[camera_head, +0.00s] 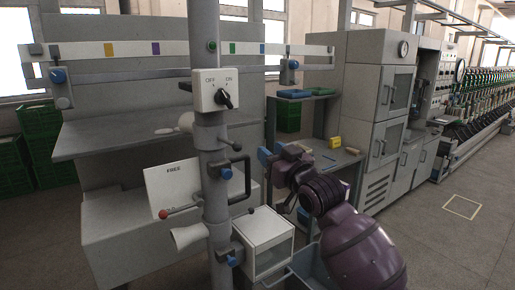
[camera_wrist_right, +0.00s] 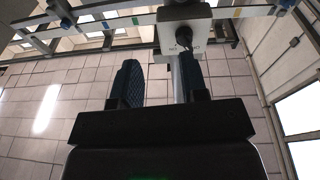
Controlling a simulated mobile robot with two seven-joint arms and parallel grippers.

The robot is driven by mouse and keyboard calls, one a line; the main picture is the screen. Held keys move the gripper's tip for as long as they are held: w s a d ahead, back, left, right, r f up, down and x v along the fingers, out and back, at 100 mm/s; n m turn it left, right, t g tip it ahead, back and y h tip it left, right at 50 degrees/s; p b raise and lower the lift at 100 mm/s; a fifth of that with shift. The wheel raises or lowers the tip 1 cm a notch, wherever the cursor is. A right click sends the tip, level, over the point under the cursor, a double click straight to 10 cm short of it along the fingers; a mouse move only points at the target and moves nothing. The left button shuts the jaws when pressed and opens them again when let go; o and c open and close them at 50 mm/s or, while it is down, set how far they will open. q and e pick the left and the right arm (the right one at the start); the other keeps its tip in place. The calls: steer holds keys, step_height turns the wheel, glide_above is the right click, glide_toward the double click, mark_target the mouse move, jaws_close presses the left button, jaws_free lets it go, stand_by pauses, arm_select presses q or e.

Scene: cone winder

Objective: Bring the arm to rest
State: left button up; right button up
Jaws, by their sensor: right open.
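My right arm (camera_head: 358,238), purple and dark, comes in from the lower right of the head view. It is bent and raised in front of the machine. My right gripper (camera_head: 269,157) is at its end, with blue fingertips pointing left toward the grey post (camera_head: 211,150). In the right wrist view the two dark fingers (camera_wrist_right: 158,82) stand apart with nothing held between them. The white OFF/ON switch box (camera_wrist_right: 183,32) shows beyond them; whether the fingers touch anything there cannot be told. My left gripper is not in view.
The post carries the OFF/ON switch box (camera_head: 216,91), a black handle (camera_head: 240,178) and a red-knobbed lever (camera_head: 165,214). A shelf with blue trays (camera_head: 295,94) stands behind my gripper. Floor is clear at right.

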steer(key=s+d+f+m+h, duration=0.15)
steer(key=s+d+f, duration=0.3)
steer(key=f, duration=0.45)
steer(key=s+d+f+m+h, duration=0.1)
steer(key=s+d+f+h, duration=0.25)
steer(key=d+f, duration=0.4)
steer(key=s+d+f+m+h, duration=0.15)
steer(key=s+d+f, duration=0.3)
steer(key=f, duration=0.55)
steer(key=s+d+f+m+g+h, duration=0.1)
steer(key=s+d+f, duration=0.3)
steer(key=s+f, duration=0.5)
steer(key=s+d+f+m+g+h, duration=0.1)
steer(key=s+d+f+g+h, duration=0.2)
steer(key=s+f, duration=0.6)
steer(key=s+g, duration=0.1)
steer(key=s, duration=0.4)
steer(key=shift+d+f, duration=0.3)
steer(key=shift+d, duration=0.05)
